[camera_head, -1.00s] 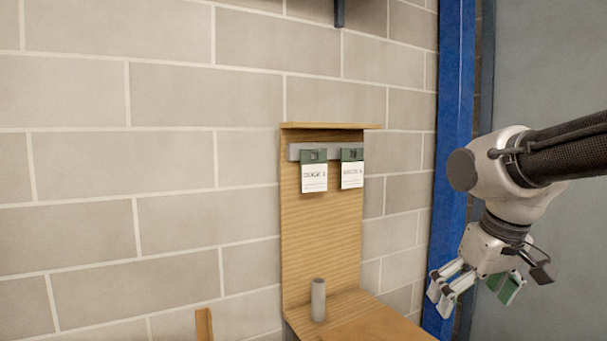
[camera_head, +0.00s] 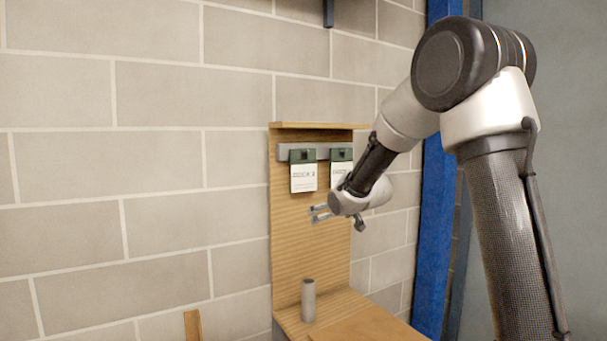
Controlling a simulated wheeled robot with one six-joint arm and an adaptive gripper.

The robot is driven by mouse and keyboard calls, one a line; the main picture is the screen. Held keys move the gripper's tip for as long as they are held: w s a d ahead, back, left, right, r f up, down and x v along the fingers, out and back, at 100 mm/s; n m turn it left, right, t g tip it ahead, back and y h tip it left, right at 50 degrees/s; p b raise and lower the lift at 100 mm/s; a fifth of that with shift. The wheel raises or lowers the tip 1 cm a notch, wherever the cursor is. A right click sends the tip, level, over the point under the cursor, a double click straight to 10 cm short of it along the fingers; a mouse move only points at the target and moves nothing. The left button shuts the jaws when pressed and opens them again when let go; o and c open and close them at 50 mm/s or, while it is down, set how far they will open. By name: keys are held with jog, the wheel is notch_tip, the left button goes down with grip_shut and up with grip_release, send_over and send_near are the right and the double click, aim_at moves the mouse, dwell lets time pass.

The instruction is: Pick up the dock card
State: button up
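Two cards with dark green tops and white faces hang side by side on a grey rail on a wooden backboard. The left card (camera_head: 303,172) is in full view; its text looks like "DOCK" with a number, too small to be sure. The right card (camera_head: 340,166) is partly hidden by my arm, and its text is not readable. My gripper (camera_head: 318,214) is just below and right of the left card and points left. Its fingers look parted with nothing between them. I cannot tell its distance from the board.
The wooden backboard (camera_head: 284,240) has a top ledge and a lower shelf. A grey cylinder (camera_head: 308,300) stands upright on the shelf below my gripper. A blue post (camera_head: 433,210) rises at the right. A block wall (camera_head: 120,200) is behind.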

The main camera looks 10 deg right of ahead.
aim_at(304, 170)
jog(key=w+a+r+t+y, duration=0.2)
jog(key=r+t, duration=0.1)
jog(key=r, duration=0.3)
jog(key=w+a+r+t+y, duration=0.1)
jog(key=w+a+r+t, duration=0.1)
jog(key=r, duration=0.4)
jog(key=shift+n, duration=0.4)
jog(key=x, duration=0.7)
jog(key=shift+d+r, duration=0.15)
jog(key=shift+r, duration=0.15)
jog(key=shift+w, duration=0.4)
jog(key=c, duration=0.8)
